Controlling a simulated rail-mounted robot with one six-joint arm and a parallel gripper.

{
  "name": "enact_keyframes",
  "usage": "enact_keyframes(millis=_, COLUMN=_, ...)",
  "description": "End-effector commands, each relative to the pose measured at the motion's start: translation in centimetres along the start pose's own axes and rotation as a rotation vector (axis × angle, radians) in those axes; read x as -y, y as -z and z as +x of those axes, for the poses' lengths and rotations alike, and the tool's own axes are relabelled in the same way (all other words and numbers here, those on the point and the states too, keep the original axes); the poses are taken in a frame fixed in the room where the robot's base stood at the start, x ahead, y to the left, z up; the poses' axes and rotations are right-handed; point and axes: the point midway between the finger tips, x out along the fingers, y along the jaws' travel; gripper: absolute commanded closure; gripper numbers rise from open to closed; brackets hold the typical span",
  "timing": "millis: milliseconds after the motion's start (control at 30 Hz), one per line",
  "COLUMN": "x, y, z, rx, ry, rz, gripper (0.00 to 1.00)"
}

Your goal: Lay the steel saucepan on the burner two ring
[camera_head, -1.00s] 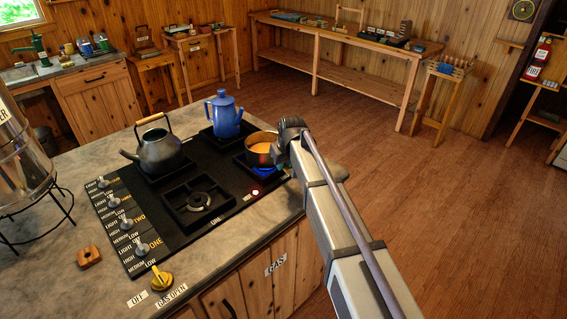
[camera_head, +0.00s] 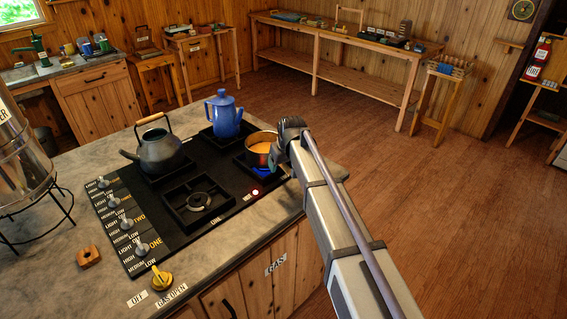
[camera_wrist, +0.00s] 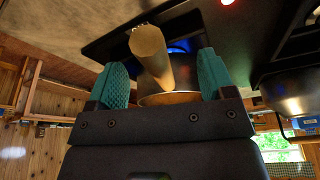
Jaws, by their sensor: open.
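The steel saucepan (camera_head: 259,160) stands at the back right of the black stove, over a burner with a blue flame. It holds something orange-yellow. My gripper (camera_head: 284,144) is at its right side, partly hiding it in the head view. In the wrist view, the saucepan's handle (camera_wrist: 150,55) lies between the teal finger pads of my open gripper (camera_wrist: 162,80), with visible gaps on both sides.
A grey kettle (camera_head: 160,151) stands on the left burner and a blue enamel coffee pot (camera_head: 224,116) on the back one. A red light (camera_head: 256,192) glows on the stove's right edge. A yellow gas valve (camera_head: 161,279) and a wooden block (camera_head: 89,256) are on the counter.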

Motion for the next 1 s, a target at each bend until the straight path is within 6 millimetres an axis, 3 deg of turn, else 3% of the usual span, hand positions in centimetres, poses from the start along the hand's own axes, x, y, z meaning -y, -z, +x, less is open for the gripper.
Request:
enact_keyframes(millis=367, x=0.0, y=0.1, z=-0.5, rx=-0.001, ry=0.000, rz=0.000, gripper=0.18)
enact_keyframes(millis=1000, x=0.0, y=0.1, z=-5.6, rx=-0.001, ry=0.000, rz=0.000, gripper=0.18)
